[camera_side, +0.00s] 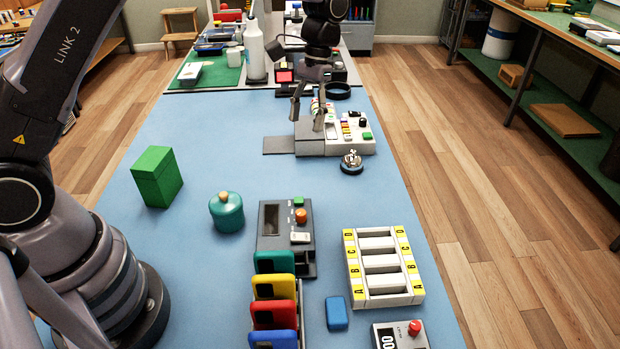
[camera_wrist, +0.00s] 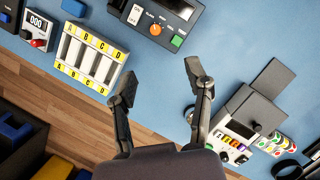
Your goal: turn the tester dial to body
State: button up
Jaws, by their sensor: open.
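My gripper (camera_side: 308,108) is open and empty, over the console's area in the side view. Dial settings are unreadable.
A bell (camera_side: 351,162) stands just in front of the console. A white rack (camera_side: 415,290) with yellow lettered strips, coloured upright cases (camera_side: 274,285), a teal jar (camera_side: 227,212) and a green box (camera_side: 157,176) stand on the blue mat. Mat between green box and console is clear.

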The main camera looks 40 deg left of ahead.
aim_at(301, 212)
jog(key=shift+g, duration=0.6)
jog(key=w+x, duration=0.1)
jog(key=x, duration=0.5)
jog(key=w+d+f+x, duration=0.1)
jog(key=x, duration=0.6)
jog(key=w+x, duration=0.1)
jog(key=x, duration=0.6)
jog(key=shift+w+d+f, duration=0.3)
jog(key=shift+c, duration=0.4)
grip_shut()
